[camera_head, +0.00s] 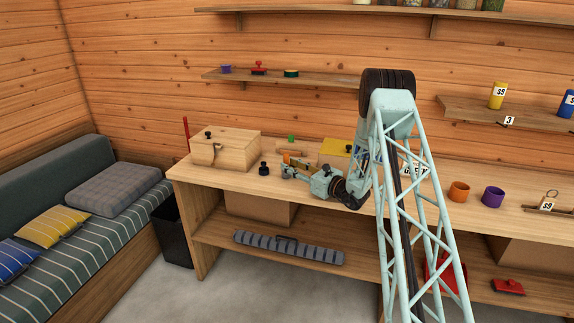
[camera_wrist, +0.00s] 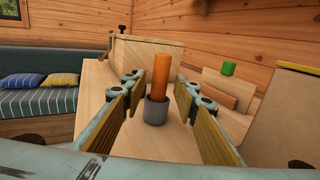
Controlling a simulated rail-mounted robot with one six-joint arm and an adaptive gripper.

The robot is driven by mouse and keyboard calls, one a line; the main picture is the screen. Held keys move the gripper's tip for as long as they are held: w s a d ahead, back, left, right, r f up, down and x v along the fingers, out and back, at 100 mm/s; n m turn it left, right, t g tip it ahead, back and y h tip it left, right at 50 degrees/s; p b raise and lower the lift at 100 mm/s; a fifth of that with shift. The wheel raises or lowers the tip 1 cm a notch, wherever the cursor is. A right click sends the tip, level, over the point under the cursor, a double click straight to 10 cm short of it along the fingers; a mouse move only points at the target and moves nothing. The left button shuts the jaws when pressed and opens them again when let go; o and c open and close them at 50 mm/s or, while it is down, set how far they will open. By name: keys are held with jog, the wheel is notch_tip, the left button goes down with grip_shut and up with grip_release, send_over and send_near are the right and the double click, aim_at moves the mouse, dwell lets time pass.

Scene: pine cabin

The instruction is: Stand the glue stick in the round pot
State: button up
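An upright orange cylinder (camera_wrist: 161,76), which looks like the glue stick, stands in the middle of the wrist view. A wider grey round part (camera_wrist: 156,109) surrounds its lower end; I cannot tell whether this is its own cap or a small pot. My gripper (camera_wrist: 160,90) is open, its yellow-padded fingers on either side of the cylinder with gaps visible. In the head view, my gripper (camera_head: 289,170) is low over the left part of the bench, pointing left. An orange round pot (camera_head: 459,192) and a purple round pot (camera_head: 493,198) stand on the bench at right.
A wooden box (camera_head: 225,149) stands at the bench's left end. A small black object (camera_head: 264,168) is near my gripper. A green block (camera_wrist: 228,68) and a yellow-topped box (camera_head: 337,147) are behind. My arm hides part of the bench's middle.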

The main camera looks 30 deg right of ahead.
jog(key=p+v, duration=0.1)
jog(key=v, duration=0.8)
jog(key=shift+s, duration=0.2)
dwell(0.4)
